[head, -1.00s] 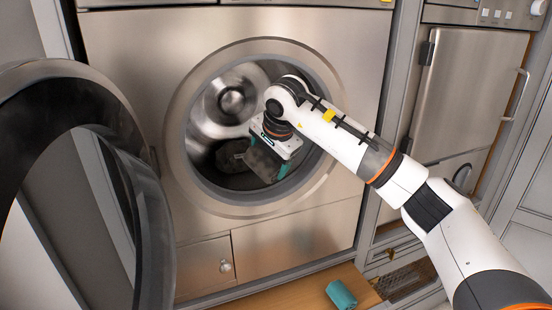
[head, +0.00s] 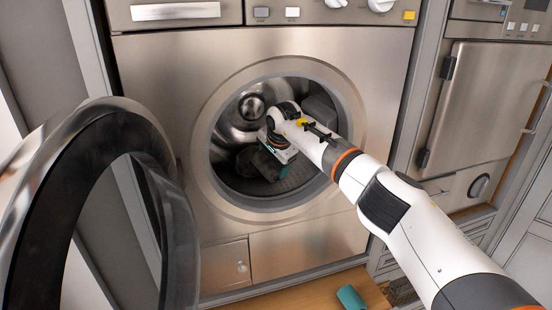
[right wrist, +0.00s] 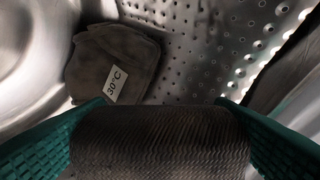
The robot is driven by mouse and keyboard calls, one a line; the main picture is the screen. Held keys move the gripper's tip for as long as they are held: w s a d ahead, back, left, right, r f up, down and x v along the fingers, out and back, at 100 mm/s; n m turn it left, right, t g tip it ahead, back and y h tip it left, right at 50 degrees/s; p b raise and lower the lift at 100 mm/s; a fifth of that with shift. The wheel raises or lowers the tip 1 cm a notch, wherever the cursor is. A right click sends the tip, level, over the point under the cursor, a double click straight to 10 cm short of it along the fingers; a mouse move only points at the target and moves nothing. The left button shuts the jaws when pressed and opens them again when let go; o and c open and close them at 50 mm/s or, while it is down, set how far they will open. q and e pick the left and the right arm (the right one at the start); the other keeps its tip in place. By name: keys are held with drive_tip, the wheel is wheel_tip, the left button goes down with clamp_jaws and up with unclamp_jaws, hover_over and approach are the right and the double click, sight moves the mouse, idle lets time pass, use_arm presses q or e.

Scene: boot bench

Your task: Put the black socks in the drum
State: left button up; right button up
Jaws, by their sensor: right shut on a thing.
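My right gripper (head: 271,167) is inside the open drum (head: 236,129) of the washing machine. Its teal fingers are shut on a dark, ribbed roll, the black socks (right wrist: 160,142), which fill the lower middle of the right wrist view. In the head view the socks are mostly hidden by the gripper. A dark folded cloth with a "30°C" label (right wrist: 115,62) lies in the drum ahead of the socks. My left gripper is out of view.
The round door (head: 150,190) stands open at the left. The metal rim (head: 213,185) surrounds my right arm. A grey thing (head: 320,113) is at the drum's right side. A teal roll (head: 350,297) lies on the wooden surface (head: 290,298) below the machine.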

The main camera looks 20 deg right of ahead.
drive_tip(key=shift+w+f, duration=0.15)
drive_tip(key=shift+w, duration=0.15)
drive_tip(key=o, duration=1)
drive_tip(key=b+v, duration=0.2)
drive_tip(key=v, duration=0.4)
drive_tip(key=shift+s+d+r, duration=0.1)
drive_tip(key=shift+s+r, duration=0.05)
drive_tip(key=shift+r, duration=0.1)
drive_tip(key=shift+s+r+b, duration=0.2)
drive_tip(key=shift+r+b, duration=0.1)
drive_tip(key=shift+r, duration=0.15)
